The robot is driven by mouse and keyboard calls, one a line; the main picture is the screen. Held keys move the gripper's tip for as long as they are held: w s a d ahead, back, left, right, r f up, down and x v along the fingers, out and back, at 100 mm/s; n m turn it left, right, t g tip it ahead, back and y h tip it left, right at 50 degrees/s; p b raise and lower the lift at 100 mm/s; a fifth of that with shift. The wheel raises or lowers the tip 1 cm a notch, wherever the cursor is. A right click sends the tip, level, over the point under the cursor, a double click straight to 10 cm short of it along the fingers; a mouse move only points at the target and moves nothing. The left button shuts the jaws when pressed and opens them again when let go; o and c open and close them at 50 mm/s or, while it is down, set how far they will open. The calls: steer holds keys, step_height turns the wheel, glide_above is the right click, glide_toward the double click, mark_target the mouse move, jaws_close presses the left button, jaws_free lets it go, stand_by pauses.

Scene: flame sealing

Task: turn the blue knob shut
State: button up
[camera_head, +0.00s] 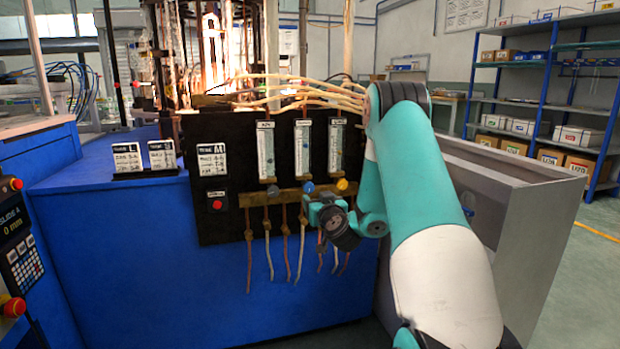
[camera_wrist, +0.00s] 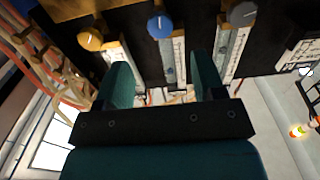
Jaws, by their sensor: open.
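The blue knob (camera_head: 308,187) is the middle one of three on the brass manifold of the black panel, below a flow tube. In the wrist view the blue knob (camera_wrist: 161,26) is near the top centre, with a white mark on its face. My gripper (camera_head: 316,208) is just below and in front of it in the head view. In the wrist view my gripper (camera_wrist: 164,75) has its two teal fingers spread apart. Nothing is between them, and the knob appears beyond the fingertips, in line with the gap. I see no contact with it.
A grey knob (camera_head: 273,190) and a yellow knob (camera_head: 342,184) flank the blue one closely. They also show in the wrist view as grey (camera_wrist: 243,14) and yellow (camera_wrist: 90,39). Thin hoses (camera_head: 286,250) hang below the manifold. A red button (camera_head: 217,204) is farther left.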

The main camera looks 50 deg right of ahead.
mark_target(309, 189)
steer(key=p+x, duration=0.5)
steer(key=x, duration=0.2)
steer(key=shift+w+r, duration=0.1)
steer(key=shift+w, duration=0.15)
steer(key=shift+w+d+p, duration=0.35)
steer(key=shift+w, duration=0.1)
steer(key=c, duration=0.9)
